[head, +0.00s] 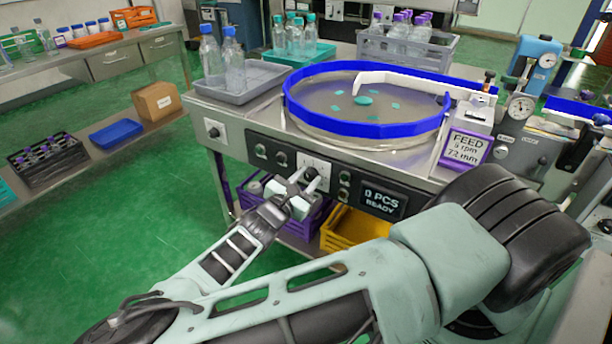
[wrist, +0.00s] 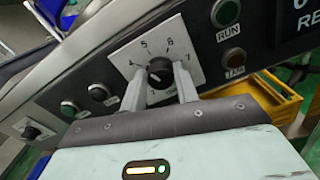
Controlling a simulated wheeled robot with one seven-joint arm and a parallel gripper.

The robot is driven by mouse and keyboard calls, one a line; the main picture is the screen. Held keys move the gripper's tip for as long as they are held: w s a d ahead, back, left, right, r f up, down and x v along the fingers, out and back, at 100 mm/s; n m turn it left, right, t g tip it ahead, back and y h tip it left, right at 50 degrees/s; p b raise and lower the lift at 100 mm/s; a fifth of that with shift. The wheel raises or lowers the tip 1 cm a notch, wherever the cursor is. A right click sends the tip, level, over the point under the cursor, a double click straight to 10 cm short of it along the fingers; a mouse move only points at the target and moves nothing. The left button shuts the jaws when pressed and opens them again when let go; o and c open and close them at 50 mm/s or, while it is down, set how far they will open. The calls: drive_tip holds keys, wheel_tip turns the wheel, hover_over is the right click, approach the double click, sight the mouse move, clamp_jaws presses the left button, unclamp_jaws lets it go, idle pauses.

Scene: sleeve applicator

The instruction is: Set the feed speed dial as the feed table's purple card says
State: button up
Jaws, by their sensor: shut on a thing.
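The feed speed dial is a black knob (wrist: 160,71) on a white numbered plate (wrist: 143,47) in the front panel. In the wrist view the numbers 4, 5, 6 and 7 show around its top; its pointer is too unclear to read. My gripper (wrist: 161,84) has one finger on each side of the knob and is shut on it. In the head view my gripper (head: 302,183) is at the panel and partly covers the dial. The purple card (head: 466,148) stands at the table's right; it seems to read FEED, 5 rpm, 72 mm.
A display (head: 381,199) reads 0 PCS READY. A blue-rimmed round feed table (head: 364,127) is above; purple and yellow crates (head: 352,228) are below.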

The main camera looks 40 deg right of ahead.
drive_tip(key=shift+s+m+p, duration=0.1)
drive_tip(key=shift+m+p, duration=0.3)
drive_tip(key=shift+m, duration=1.8)
drive_tip(key=o, duration=1)
drive_tip(key=shift+a, duration=0.1)
drive_tip(key=b+v, duration=0.1)
drive_tip(key=v, duration=1.6)
drive_tip(key=shift+s+a, duration=0.1)
drive_tip(key=shift+a, duration=0.05)
